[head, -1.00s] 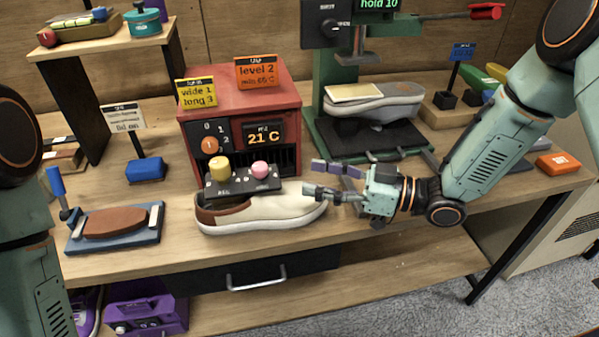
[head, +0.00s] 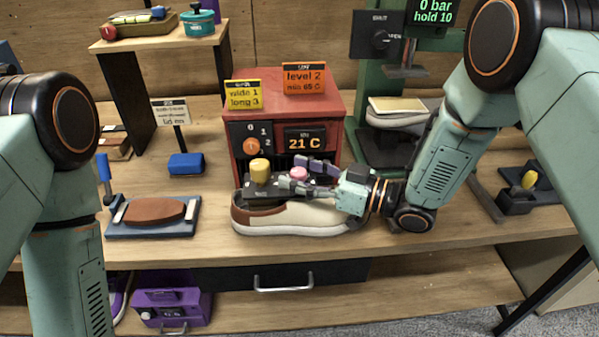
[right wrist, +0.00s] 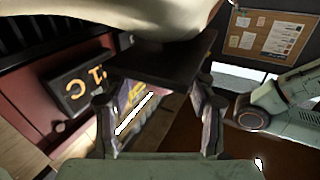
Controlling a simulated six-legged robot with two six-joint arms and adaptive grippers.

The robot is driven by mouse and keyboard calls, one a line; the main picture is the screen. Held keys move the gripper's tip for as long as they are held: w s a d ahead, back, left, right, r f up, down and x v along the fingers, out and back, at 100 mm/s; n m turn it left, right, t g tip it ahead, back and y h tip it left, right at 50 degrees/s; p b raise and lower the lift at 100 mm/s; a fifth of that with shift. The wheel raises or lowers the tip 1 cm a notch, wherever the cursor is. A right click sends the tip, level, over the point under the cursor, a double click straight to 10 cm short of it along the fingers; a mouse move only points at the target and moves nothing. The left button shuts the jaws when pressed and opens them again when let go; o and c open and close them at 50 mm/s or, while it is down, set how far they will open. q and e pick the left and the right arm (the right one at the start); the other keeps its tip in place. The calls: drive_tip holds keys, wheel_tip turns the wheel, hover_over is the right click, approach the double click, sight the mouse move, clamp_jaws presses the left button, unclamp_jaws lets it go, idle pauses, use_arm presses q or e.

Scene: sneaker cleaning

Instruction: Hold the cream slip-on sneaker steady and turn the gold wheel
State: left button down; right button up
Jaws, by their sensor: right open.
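The cream slip-on sneaker (head: 300,219) with a brown heel lies on the workbench in the head view. A black block (head: 240,190) sits over its opening, with the gold wheel (head: 260,171) on its left part and a pink knob (head: 298,174) to the right. My right gripper (head: 287,174) is open at the block's right end, its fingers around the pink knob's area; contact is unclear. In the right wrist view, a dark block (right wrist: 165,62) lies between the open fingers (right wrist: 160,108), with the cream sneaker (right wrist: 130,18) above it. My left gripper is out of view.
A red heater box (head: 300,104) reading 21 C stands right behind the sneaker. A blue stand with a brown pad (head: 152,211) is at left, a blue block (head: 186,164) behind it. A green press (head: 370,100) stands behind my right arm. Bare bench lies left of the sneaker.

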drive_tip(key=shift+c, duration=0.4)
clamp_jaws()
idle(0.5)
